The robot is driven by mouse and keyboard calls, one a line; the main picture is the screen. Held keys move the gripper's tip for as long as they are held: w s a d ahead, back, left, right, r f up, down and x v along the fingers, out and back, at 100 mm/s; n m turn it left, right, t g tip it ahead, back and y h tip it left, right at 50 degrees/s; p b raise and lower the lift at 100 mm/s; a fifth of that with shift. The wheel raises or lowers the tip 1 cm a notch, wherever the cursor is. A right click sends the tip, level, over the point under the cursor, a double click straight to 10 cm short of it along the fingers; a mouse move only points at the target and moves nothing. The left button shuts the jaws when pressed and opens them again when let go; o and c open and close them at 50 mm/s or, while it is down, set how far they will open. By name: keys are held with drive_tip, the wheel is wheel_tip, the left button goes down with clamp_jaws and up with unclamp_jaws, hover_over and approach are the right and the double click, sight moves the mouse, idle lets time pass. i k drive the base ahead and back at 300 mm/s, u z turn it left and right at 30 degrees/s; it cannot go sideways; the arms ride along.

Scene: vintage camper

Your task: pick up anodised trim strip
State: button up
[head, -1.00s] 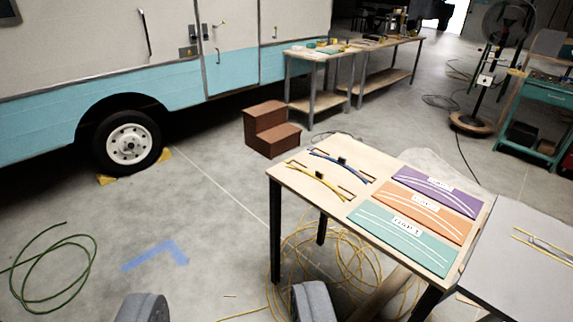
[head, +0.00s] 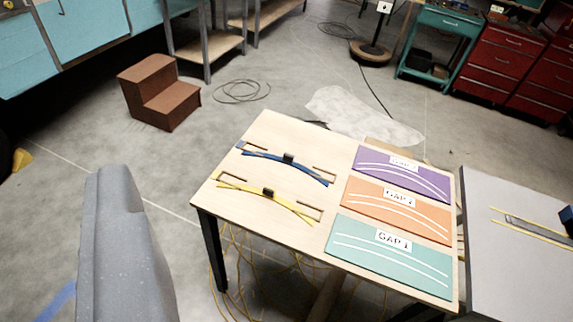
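Two slim curved strips lie on the light wooden table (head: 268,128): a blue strip (head: 310,171) with a dark block at its middle, and nearer, a yellow strip (head: 240,189) with a similar dark block. Each lies across a pair of brown-edged slots. A grey strip (head: 535,229) with yellow lines beside it lies on the grey table at the right. I cannot tell which is the anodised one. One grey part of my gripper (head: 113,245) fills the lower left, apart from the table and strips. Its other finger cannot be made out, and nothing held is seen.
Purple (head: 375,167), orange (head: 365,202) and teal (head: 365,262) panels with white curved lines and GAP labels cover the table's right side. The grey table (head: 500,280) stands close by. Brown steps (head: 150,90) and a dark cable lie beyond; yellow cable runs below. Floor at left is open.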

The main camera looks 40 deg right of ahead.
sight(269, 192)
drive_tip(key=z, duration=0.65)
drive_tip(key=i, duration=1.05)
drive_tip(key=z, duration=0.75)
